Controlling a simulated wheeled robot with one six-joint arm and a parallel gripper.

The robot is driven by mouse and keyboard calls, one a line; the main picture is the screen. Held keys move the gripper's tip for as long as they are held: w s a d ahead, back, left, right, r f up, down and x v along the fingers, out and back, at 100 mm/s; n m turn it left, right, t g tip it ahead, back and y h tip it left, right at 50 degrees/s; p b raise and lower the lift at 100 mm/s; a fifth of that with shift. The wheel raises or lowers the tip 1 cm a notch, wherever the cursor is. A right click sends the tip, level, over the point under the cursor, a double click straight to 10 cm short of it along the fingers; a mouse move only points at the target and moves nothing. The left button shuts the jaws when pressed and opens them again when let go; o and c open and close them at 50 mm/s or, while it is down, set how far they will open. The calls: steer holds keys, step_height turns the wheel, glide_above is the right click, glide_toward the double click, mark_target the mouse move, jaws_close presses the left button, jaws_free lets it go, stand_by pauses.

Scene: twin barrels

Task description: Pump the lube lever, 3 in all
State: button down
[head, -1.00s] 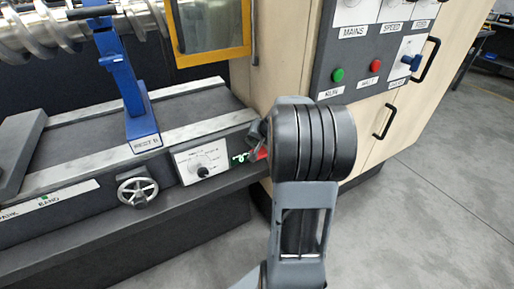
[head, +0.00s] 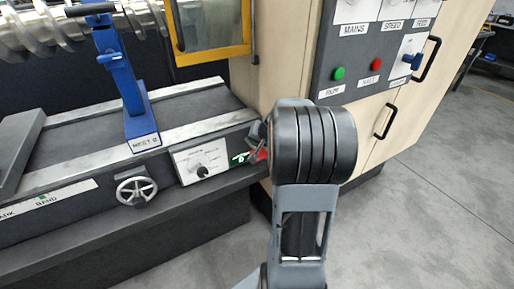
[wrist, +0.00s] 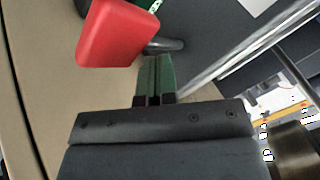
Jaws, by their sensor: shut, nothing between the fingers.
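The lube lever shows as a red block-like grip (wrist: 118,35) in the upper left of the wrist view, with a dark rod beside it. In the head view only a small red piece of the lever (head: 262,155) shows at the right end of the lathe bed, partly covered by my arm. My gripper (wrist: 157,62) is shut and empty, its green fingers together just to the lower right of the red grip. I cannot tell whether they touch it. In the head view my gripper is mostly hidden behind my wrist.
A panel with a black dial (head: 203,171) and a handwheel (head: 136,189) sit left of the lever. A beige cabinet (head: 284,70) with a green button (head: 339,73) and a red button (head: 376,64) stands behind my arm. Open floor (head: 430,190) lies to the right.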

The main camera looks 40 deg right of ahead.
steer(key=shift+s+f+b, duration=0.2)
steer(key=shift+f+b, duration=0.8)
steer(key=shift+f, duration=0.05)
stand_by(1.2)
steer(key=shift+r, duration=0.1)
steer(key=shift+w+r+p, duration=0.15)
steer(key=shift+r+p, duration=0.55)
steer(key=shift+r, duration=0.2)
steer(key=shift+w+r+p, duration=0.15)
steer(key=shift+r+p, duration=0.5)
steer(key=shift+r, duration=0.25)
steer(key=r+p, duration=0.2)
steer(key=r, duration=0.1)
steer(key=r+p, duration=0.1)
steer(key=r, duration=0.1)
steer(key=shift+w+d+p, duration=0.1)
steer(key=shift+w+p, duration=0.25)
steer(key=shift+p, duration=0.05)
